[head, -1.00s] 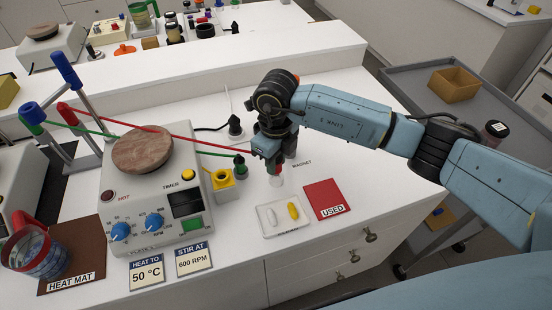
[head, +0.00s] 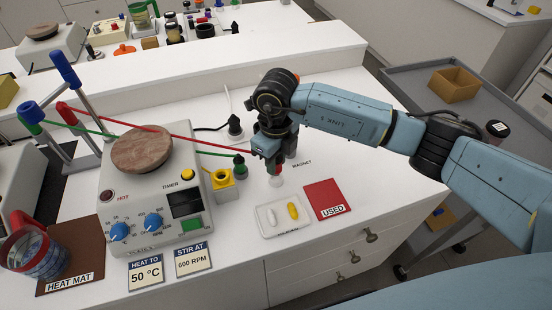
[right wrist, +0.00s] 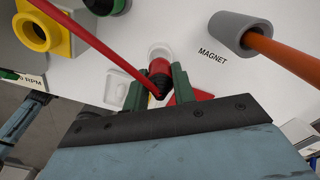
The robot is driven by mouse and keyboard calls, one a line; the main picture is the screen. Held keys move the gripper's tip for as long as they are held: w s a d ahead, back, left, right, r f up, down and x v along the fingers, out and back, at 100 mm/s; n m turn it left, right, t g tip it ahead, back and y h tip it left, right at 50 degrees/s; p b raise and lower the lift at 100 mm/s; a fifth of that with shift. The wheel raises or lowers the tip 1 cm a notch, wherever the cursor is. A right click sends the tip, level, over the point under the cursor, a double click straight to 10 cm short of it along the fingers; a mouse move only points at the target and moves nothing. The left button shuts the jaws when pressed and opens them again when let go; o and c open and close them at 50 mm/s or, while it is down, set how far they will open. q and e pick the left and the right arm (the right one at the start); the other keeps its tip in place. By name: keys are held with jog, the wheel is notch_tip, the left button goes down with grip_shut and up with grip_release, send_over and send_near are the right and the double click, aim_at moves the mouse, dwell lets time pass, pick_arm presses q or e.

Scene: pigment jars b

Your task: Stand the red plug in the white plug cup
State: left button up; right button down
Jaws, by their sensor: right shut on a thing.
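The red plug (right wrist: 158,70) has a red and black body and a red lead. My right gripper (head: 272,171) is shut on it, and its green fingers (right wrist: 158,92) flank the plug in the right wrist view. The white plug cup (head: 276,182) stands on the bench directly under the gripper. Its pale rim (right wrist: 159,49) shows behind the plug in the right wrist view. The plug's lower end is at or just above the cup's mouth; I cannot tell whether it is inside. My left gripper is not in view.
A yellow block (head: 223,178) and a green plug in its cup (head: 240,169) stand to the left. The grey magnet holder (right wrist: 240,32) is close on the other side. A white tray (head: 264,229) and red USED mat (head: 325,198) lie in front. The red lead stretches to the hotplate stand.

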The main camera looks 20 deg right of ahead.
jog(key=shift+f+b, duration=1.15)
jog(key=shift+f, duration=0.25)
jog(key=c, duration=1.1)
grip_release()
jog(key=shift+r, duration=0.1)
notch_tip(320, 180, up, 13)
jog(key=shift+r, duration=0.15)
